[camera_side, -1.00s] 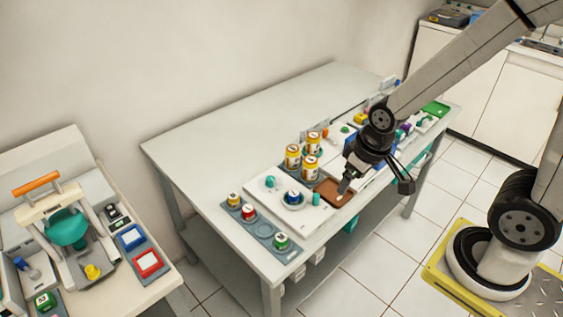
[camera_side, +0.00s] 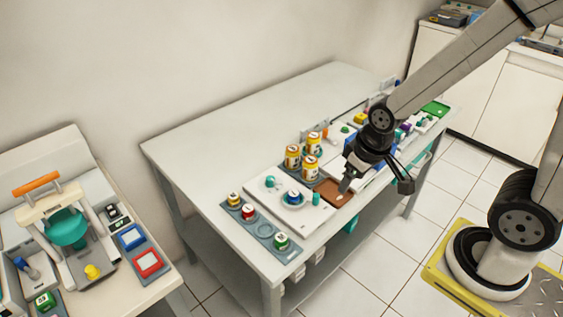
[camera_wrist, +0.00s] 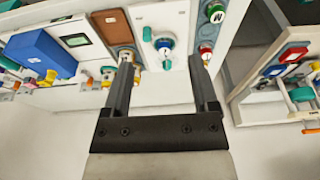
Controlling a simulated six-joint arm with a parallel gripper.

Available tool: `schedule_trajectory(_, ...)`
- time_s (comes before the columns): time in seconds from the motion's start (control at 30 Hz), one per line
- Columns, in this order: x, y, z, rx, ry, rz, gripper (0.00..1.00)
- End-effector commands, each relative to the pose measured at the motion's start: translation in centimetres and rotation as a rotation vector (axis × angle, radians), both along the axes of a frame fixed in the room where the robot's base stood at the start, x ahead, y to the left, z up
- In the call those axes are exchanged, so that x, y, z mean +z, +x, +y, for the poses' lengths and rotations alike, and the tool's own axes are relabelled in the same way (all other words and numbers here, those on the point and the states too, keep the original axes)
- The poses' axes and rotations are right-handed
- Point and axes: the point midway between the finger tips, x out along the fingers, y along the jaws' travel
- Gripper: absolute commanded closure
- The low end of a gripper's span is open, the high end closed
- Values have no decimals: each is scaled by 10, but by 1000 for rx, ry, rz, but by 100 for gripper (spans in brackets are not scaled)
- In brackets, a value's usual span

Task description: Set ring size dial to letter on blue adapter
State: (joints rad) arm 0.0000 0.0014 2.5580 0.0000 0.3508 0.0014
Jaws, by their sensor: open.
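The blue adapter (camera_side: 293,195) sits in a round white dial (camera_side: 301,204) on the white board, left of the brown pad. In the wrist view the blue adapter (camera_wrist: 164,44) shows between the lines of my fingers; its letter is too small to read. A teal knob (camera_side: 270,182) and a teal cylinder (camera_side: 316,199) are on the same board beside the dial. My gripper (camera_side: 345,186) is above the brown pad, right of the dial. In the wrist view my gripper (camera_wrist: 161,60) has its two fingers wide apart, with nothing held.
A grey tray (camera_side: 265,228) with yellow, red and green adapters lies at the table's left end. A blue box (camera_side: 356,146) is beside my gripper. The back of the table is clear.

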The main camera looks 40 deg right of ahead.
Motion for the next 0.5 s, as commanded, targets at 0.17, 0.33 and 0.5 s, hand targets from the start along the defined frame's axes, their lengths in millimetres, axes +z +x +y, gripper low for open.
schedule_trajectory(0.17, 0, 12, 0, -23, 6, 8, 24)
schedule_trajectory(0.33, -1, 40, 0, -87, 19, 27, 24)
schedule_trajectory(0.5, -5, 81, -1, -183, 37, 58, 24)
